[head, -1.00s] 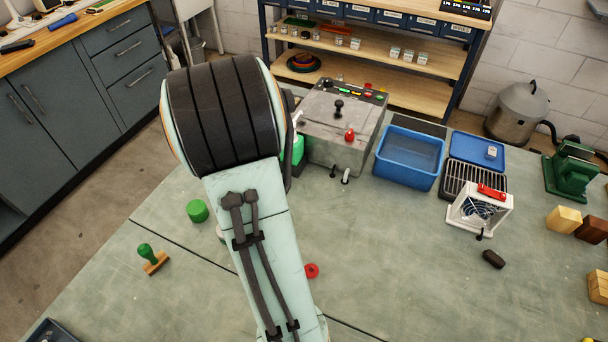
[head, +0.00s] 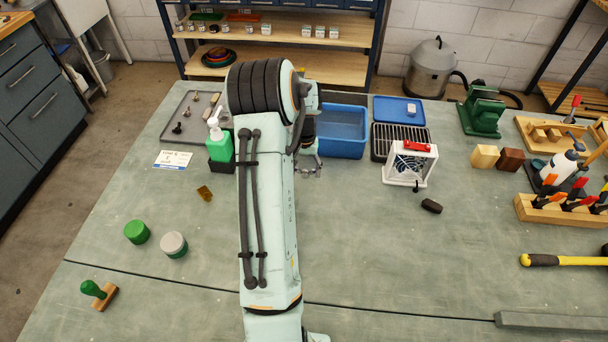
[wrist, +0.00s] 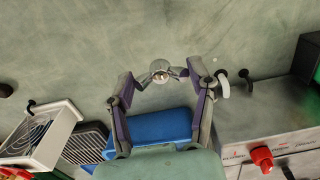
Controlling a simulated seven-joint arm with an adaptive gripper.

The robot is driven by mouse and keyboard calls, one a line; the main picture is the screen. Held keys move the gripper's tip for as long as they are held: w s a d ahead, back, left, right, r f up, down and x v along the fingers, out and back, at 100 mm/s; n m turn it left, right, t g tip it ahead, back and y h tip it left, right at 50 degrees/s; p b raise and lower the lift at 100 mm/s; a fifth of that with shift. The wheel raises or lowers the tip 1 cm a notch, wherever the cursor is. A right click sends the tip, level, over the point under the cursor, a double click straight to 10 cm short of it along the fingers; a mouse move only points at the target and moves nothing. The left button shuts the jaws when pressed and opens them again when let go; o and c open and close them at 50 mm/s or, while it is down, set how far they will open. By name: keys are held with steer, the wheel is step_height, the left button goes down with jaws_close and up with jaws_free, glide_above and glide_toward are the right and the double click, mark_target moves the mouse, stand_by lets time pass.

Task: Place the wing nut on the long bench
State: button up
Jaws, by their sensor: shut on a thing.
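My gripper (wrist: 163,76) is shut on a small shiny metal piece, the wing nut (wrist: 160,68), at its fingertips in the wrist view. Its wings are hard to make out. In the head view my gripper (head: 308,170) hangs in front of the blue bin, over the long bench (head: 370,250). The held piece is too small to tell there. Bare grey-green bench top (wrist: 90,45) shows beyond the fingertips in the wrist view. I cannot tell the height of the nut above it.
A green bottle (head: 219,145) stands left of my arm. A box with a red knob (wrist: 262,158) is close by. The bench's middle right is clear.

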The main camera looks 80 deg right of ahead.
glide_above(306, 183)
steer(key=f, duration=0.4)
steer(key=shift+a+f, duration=0.25)
steer(key=shift+f, duration=0.15)
steer(key=shift+d+f, duration=0.2)
steer(key=shift+f, duration=1.6)
steer(key=o, duration=1)
steer(key=shift+f, duration=0.1)
step_height(306, 183, up, 12)
steer(key=shift+r, duration=0.15)
steer(key=shift+w, duration=0.15)
